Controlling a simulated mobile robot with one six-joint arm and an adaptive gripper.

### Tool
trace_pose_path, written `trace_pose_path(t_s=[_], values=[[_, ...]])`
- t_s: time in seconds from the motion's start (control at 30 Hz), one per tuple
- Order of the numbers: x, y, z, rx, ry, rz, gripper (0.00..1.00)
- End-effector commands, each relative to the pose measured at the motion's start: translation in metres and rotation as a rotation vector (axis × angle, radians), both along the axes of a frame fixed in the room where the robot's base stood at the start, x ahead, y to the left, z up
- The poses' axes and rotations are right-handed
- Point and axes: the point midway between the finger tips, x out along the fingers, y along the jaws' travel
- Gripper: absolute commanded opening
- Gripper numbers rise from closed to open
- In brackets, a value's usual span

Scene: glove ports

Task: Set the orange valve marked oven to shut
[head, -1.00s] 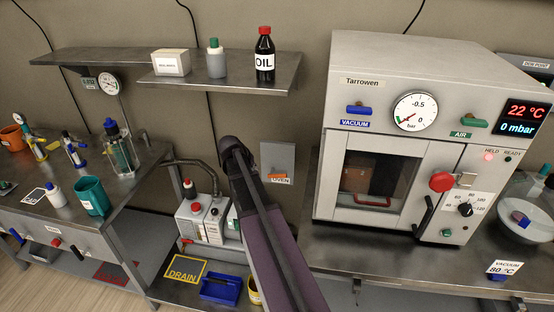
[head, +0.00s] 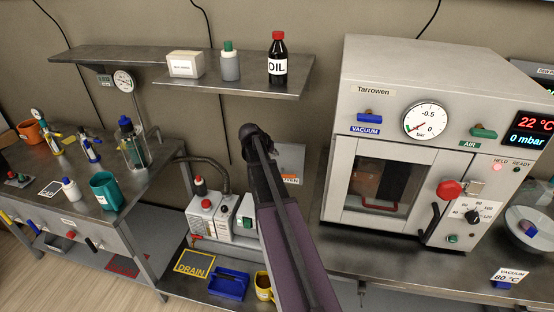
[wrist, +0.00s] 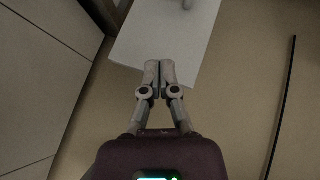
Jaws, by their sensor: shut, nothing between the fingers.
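A grey wall panel (head: 291,158) stands between the pump bench and the oven, with the OVEN label (head: 291,181) low on it. My arm covers the panel's left part in the head view. A trace of orange shows just above the label; the valve's handle position cannot be made out. In the wrist view my gripper (wrist: 160,66) is shut and empty, its tips over the lower edge of a pale grey panel (wrist: 180,40). A small grey part (wrist: 187,4) shows at that view's top edge. Whether the tips touch the panel cannot be told. The head view does not show the fingers.
The white Tarrowen oven (head: 385,195) stands close on the right. A shelf (head: 235,85) with bottles is above left. Below left are a pump (head: 208,215), a blue tray (head: 229,285) and a yellow mug (head: 263,286). A dark cable (wrist: 282,105) runs down the wall.

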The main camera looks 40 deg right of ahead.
Motion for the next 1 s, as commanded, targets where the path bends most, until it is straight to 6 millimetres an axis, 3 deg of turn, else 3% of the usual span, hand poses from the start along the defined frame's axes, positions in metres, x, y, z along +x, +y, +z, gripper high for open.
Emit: trace_pose_path(t_s=[1.0], values=[[0.012, -0.059, -0.076, 0.001, -0.001, -0.002, 0.0]])
